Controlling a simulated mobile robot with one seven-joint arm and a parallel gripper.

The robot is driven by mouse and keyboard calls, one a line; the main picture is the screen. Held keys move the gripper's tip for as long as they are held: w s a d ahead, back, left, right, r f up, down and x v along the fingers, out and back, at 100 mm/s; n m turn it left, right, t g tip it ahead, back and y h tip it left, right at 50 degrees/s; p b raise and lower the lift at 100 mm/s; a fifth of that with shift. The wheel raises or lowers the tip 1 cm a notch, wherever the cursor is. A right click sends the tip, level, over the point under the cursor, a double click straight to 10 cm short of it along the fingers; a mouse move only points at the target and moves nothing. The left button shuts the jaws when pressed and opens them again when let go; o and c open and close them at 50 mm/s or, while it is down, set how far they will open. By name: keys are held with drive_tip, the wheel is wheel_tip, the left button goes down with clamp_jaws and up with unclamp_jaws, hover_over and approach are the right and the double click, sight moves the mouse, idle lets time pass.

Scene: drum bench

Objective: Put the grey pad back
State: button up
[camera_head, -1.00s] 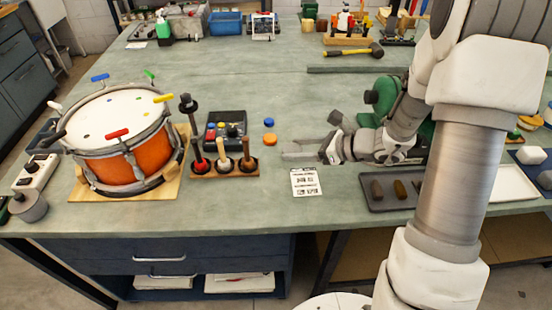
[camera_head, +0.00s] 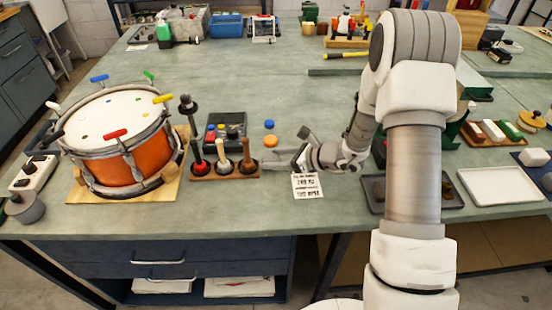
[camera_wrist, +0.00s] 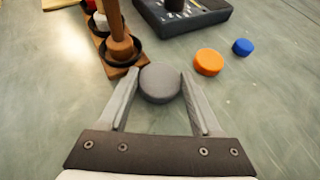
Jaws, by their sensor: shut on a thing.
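The grey pad (camera_wrist: 160,82) is a small round disc between my fingertips in the wrist view. My gripper (camera_wrist: 160,90) is shut on it, one finger on each side. The pad is close to the rack's near corner in the wrist view. I cannot tell whether it touches the bench. An orange pad (camera_wrist: 209,62) and a blue pad (camera_wrist: 242,47) lie apart to its right.
The wooden mallet rack (camera_head: 228,174) stands left of my gripper, with a dark button box (camera_head: 226,127) behind it. The orange drum (camera_head: 120,165) is farther left. A printed card (camera_head: 308,187) lies near my gripper. Trays (camera_head: 499,187) are at the right. The bench's middle is open.

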drive_tip(key=shift+f, duration=0.15)
drive_tip(key=o, duration=1.2)
